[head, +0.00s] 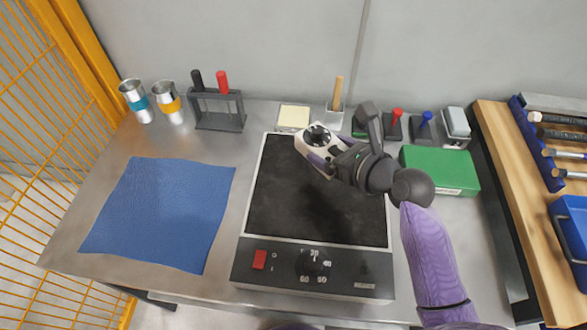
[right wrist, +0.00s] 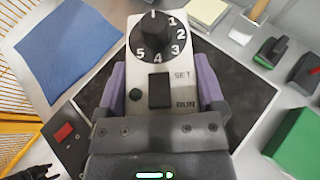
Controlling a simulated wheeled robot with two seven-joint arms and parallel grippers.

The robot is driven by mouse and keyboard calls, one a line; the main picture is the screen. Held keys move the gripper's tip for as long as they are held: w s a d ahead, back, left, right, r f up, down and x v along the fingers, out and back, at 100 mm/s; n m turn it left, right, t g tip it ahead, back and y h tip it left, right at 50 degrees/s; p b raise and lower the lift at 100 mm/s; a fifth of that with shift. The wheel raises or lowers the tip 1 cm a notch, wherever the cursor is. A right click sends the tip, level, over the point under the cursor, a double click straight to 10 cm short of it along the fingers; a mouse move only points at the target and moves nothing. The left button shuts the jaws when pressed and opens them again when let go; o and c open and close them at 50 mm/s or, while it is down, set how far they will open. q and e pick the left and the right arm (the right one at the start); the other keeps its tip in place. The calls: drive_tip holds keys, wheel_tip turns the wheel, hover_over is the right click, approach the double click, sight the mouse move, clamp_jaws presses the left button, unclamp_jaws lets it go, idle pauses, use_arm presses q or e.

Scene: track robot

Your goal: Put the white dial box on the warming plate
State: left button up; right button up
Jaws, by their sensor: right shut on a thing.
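The white dial box (head: 313,146) has a black knob and is held by my right gripper (head: 327,161) above the far part of the warming plate. In the right wrist view, the white dial box (right wrist: 160,75) sits between the two purple fingers of my right gripper (right wrist: 160,90), its numbered dial and SET/RUN switch facing the camera. The warming plate (head: 290,205) has a dark top, a red switch and a numbered knob on its front panel. I cannot tell whether the box touches the plate. My left gripper is not in the head view.
A blue cloth (head: 160,213) lies left of the plate. A green box (head: 440,170) stands close to its right. Behind are sticky notes (head: 293,117), a rack with black and red handles (head: 218,108), two metal cups and stamps. Most of the plate top is clear.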

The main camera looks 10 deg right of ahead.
drive_tip(key=b, duration=0.2)
hover_over(326, 188)
wheel_tip(326, 188, down, 5)
drive_tip(key=shift+f, duration=0.1)
wheel_tip(326, 188, down, 4)
drive_tip(key=b, duration=0.3)
drive_tip(key=o, duration=1.2)
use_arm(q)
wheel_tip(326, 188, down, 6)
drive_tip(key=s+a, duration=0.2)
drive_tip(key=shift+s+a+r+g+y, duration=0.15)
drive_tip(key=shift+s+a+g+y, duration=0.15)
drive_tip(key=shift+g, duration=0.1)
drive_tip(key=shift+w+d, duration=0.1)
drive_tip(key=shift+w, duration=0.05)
